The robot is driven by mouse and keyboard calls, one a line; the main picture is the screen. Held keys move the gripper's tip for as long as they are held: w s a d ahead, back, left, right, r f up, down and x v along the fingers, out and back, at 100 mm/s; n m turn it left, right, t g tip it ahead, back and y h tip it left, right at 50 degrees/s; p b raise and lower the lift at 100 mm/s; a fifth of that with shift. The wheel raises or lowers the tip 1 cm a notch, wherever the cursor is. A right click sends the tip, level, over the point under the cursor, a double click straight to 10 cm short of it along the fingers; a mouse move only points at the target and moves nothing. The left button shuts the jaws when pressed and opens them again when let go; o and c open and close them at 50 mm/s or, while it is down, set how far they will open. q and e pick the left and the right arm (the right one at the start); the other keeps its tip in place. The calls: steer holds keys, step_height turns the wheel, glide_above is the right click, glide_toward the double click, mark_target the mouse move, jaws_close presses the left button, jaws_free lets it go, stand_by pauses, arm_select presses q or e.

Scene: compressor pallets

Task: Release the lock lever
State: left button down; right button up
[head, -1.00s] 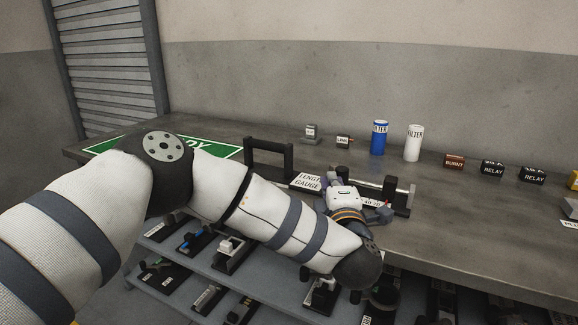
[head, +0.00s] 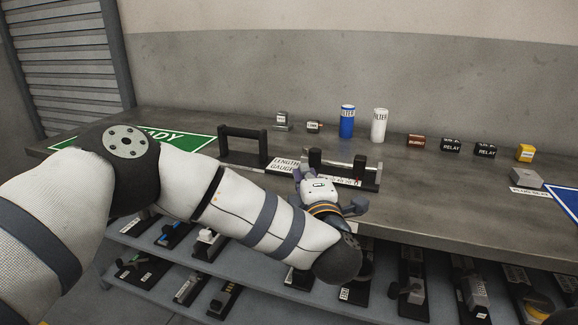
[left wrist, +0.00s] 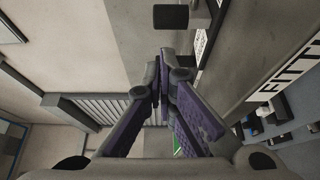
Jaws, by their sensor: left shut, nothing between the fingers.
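The length gauge (head: 377,178) lies on the bench, with a black base, a metal rod and upright black blocks. No part of it is clear enough to name as the lock lever. My left gripper (head: 299,177) is in front of the gauge and hides part of its near side. In the left wrist view my left gripper's purple fingers (left wrist: 160,82) are shut together and empty. A black block (left wrist: 170,17) shows beyond them, apart from the tips.
A black handle frame (head: 243,133) stands left of the gauge. A blue filter (head: 347,122), a white filter (head: 380,126) and relays (head: 451,146) stand behind. The lower shelf (head: 250,262) holds several small devices. The bench front right of my arm is clear.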

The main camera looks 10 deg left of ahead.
arm_select(q)
steer(key=d, duration=0.1)
steer(key=s+d, duration=0.1)
steer(key=d, duration=0.1)
steer(key=s+d, duration=0.1)
steer(key=shift+s+d+f, duration=0.15)
steer(key=shift+d, duration=0.25)
arm_select(e)
steer(key=shift+w+d+f, duration=0.1)
steer(key=shift+w+f, duration=0.05)
steer(key=shift+f, duration=0.1)
